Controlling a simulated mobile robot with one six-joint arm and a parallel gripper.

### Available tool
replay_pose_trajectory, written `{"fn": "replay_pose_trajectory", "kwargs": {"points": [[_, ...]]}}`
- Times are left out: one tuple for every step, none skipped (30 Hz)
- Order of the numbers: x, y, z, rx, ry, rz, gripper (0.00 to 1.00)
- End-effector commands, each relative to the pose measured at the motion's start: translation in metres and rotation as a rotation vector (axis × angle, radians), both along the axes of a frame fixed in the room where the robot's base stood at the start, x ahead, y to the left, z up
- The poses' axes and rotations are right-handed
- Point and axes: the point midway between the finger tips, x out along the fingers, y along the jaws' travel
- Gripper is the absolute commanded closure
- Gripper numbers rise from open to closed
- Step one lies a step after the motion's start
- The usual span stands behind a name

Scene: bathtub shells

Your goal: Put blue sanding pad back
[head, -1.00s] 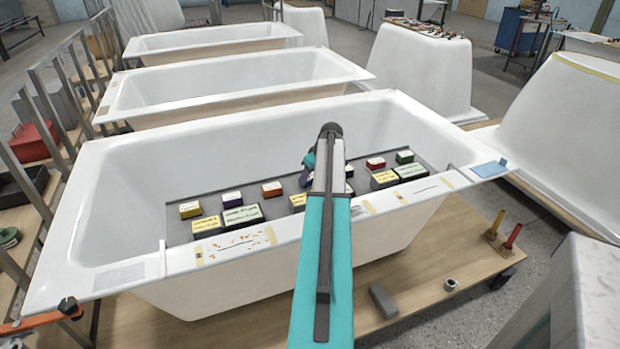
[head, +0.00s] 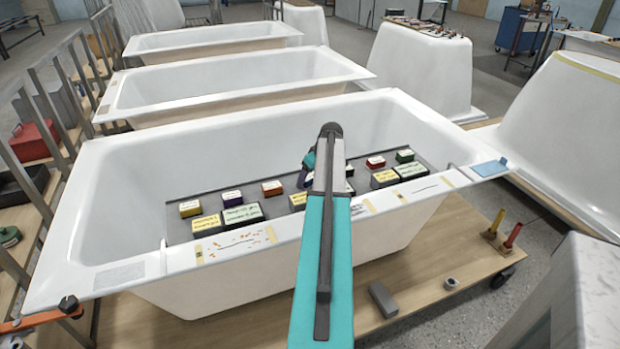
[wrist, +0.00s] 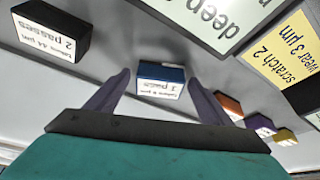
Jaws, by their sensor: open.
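My gripper (wrist: 158,82) is open, with one finger on each side of the pad in the picture. Gaps show between the pad and both fingers, and I cannot tell how far beyond the fingertips it lies. In the head view my arm hides the pad and most of my gripper.
The grey board (head: 179,228) lies inside the nearest white bathtub (head: 118,190) with several labelled blocks. A black-sided block (wrist: 50,30) sits left in the wrist view; orange (wrist: 229,105), purple (wrist: 261,126) and yellow (wrist: 284,137) ones sit right. The tub rim surrounds the board.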

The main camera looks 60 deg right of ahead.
Motion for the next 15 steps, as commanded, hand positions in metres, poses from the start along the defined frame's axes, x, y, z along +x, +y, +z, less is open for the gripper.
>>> {"fn": "replay_pose_trajectory", "kwargs": {"points": [[0.0, 0.0, 0.003, 0.0, 0.0, 0.0, 0.25], [-0.001, 0.0, 0.004, 0.0, 0.0, 0.0, 0.25], [-0.002, 0.0, 0.006, -0.001, -0.001, 0.0, 0.25], [-0.003, 0.001, 0.008, -0.001, -0.001, 0.0, 0.25], [-0.004, 0.001, 0.01, -0.002, -0.001, -0.001, 0.25], [-0.005, 0.001, 0.014, -0.002, -0.001, -0.001, 0.25], [-0.006, 0.001, 0.017, -0.002, -0.001, -0.001, 0.25], [-0.008, 0.002, 0.02, -0.002, -0.001, -0.001, 0.25], [-0.01, 0.003, 0.024, -0.001, -0.001, 0.0, 0.25], [-0.011, 0.003, 0.028, -0.002, -0.001, -0.001, 0.25], [-0.013, 0.003, 0.032, -0.002, -0.001, -0.001, 0.25], [-0.015, 0.004, 0.037, -0.002, -0.001, -0.001, 0.25], [-0.016, 0.004, 0.041, -0.002, -0.001, -0.001, 0.25], [-0.018, 0.005, 0.045, -0.001, -0.001, 0.0, 0.25], [-0.02, 0.005, 0.05, -0.002, -0.001, -0.001, 0.25]]}}
